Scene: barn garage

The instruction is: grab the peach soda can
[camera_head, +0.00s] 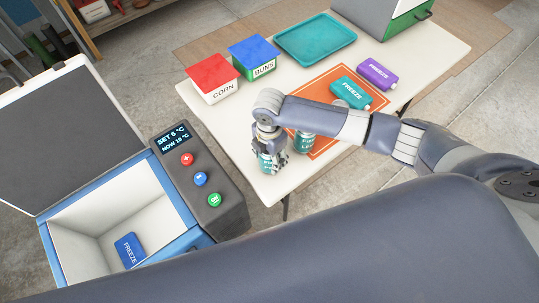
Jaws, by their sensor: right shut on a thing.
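My right gripper (272,150) points down at the table's near edge and is shut on a teal-and-white soda can (270,163). The fingers cover much of this can, and its flavour label is too small to read. A second teal can (304,143) stands just to the right of it, partly behind my right arm. I cannot tell from the print which one is peach. My left gripper is not in view.
The white table (245,115) bears a red CORN box (212,72), a blue-lidded BUNS box (254,52), a teal tray (315,38), an orange mat (327,74), and teal (350,92) and purple (377,72) FREEZE packs. An open blue cooler (180,205) holds a blue FREEZE pack (129,250).

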